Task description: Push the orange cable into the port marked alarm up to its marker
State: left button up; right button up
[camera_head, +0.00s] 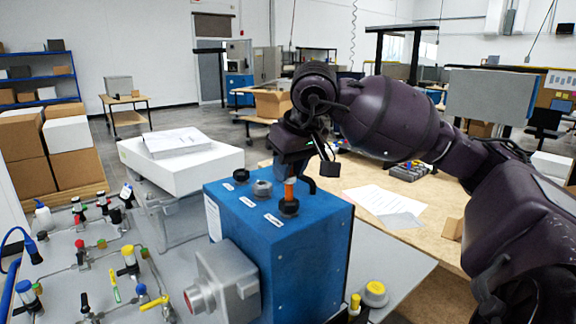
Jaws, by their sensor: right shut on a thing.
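The blue analyser box (282,258) stands in the middle with a row of ports on its top, each beside a small white label. The label print is too small to read. The orange cable (290,188) stands upright at the nearest dark port (289,207). Its lower end meets the port, but I cannot tell how deep it sits, and no marker is clear. My right gripper (293,171) is shut on the cable's upper part, just above the port. The hand hides the cable's top. My left gripper is out of view.
A grey panel with valves and tubing (75,250) lies at the left. A white case with papers (180,166) stands behind. A wooden table (350,178) lies at the right.

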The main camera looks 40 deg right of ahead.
jog(key=shift+f+b, duration=0.3)
jog(key=shift+f, duration=0.4)
jog(key=shift+f, duration=0.35)
jog(key=shift+f+b, duration=0.35)
jog(key=shift+b, duration=0.05)
jog(key=shift+f, duration=0.1)
jog(key=o, duration=1)
jog(key=shift+c, duration=0.2)
jog(key=shift+r+p, duration=0.7)
jog(key=shift+r, duration=2.8)
